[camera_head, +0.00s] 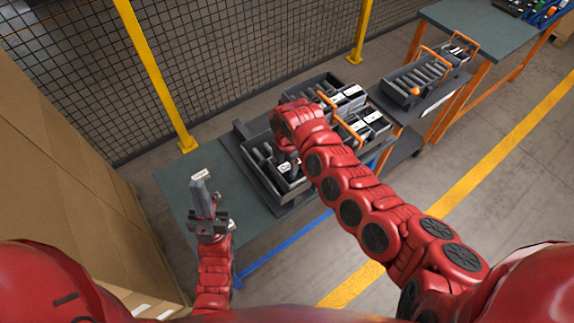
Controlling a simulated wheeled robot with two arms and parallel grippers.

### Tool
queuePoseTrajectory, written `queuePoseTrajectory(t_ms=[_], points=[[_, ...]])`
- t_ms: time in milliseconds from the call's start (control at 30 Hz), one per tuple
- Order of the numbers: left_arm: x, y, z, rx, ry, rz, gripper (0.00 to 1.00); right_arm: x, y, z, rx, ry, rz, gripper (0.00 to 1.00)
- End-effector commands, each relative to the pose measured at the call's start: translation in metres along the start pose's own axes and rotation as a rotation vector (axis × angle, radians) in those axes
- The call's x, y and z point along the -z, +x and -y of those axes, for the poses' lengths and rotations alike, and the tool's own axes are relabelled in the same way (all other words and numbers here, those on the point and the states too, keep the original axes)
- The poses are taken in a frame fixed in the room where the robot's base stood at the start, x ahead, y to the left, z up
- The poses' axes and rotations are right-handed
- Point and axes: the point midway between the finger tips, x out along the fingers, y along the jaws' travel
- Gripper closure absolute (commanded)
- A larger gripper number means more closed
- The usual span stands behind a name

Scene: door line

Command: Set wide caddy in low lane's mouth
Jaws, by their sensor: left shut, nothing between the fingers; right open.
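Dark caddies with orange handles stand in the middle and to the right. One (371,126) lies just right of my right wrist, and another dark divided box (322,84) stands behind it. A long divided caddy (402,88) with an orange handle sits on a dark surface further right. I cannot tell which is the wide caddy, nor make out the low lane's mouth. My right gripper (287,166) is open, pointing down over a dark divided box (262,152); my wrist partly hides it. My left gripper (202,188) is shut and empty above the green table, left of the boxes.
Another green table (470,25) stands at the upper right on orange legs. Yellow posts (152,72) and mesh fence run behind. Large cardboard boxes (60,190) fill the left.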

Motion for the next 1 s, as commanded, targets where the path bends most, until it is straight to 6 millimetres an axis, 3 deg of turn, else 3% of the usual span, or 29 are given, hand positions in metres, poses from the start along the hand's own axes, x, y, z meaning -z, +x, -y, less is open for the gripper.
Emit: queuePoseTrajectory(t_ms=[267,567,700,867,1000], points=[[-0.001,-0.005,0.000,0.000,0.000,0.000,1.00,-0.001,-0.013,0.000,0.001,0.002,0.000,0.28],[-0.005,-0.032,-0.002,0.000,0.000,0.000,1.00,-0.002,-0.085,-0.002,-0.007,0.001,0.006,0.28],[-0.005,-0.031,-0.002,0.000,0.000,0.000,1.00,0.001,-0.117,-0.001,-0.004,0.001,-0.002,0.28],[-0.001,-0.007,0.000,0.000,0.000,0.000,1.00,-0.001,-0.161,0.000,-0.002,0.001,0.002,0.28],[0.001,0.005,0.000,0.000,0.000,0.000,1.00,0.000,-0.172,0.000,0.000,0.000,0.000,0.28]])
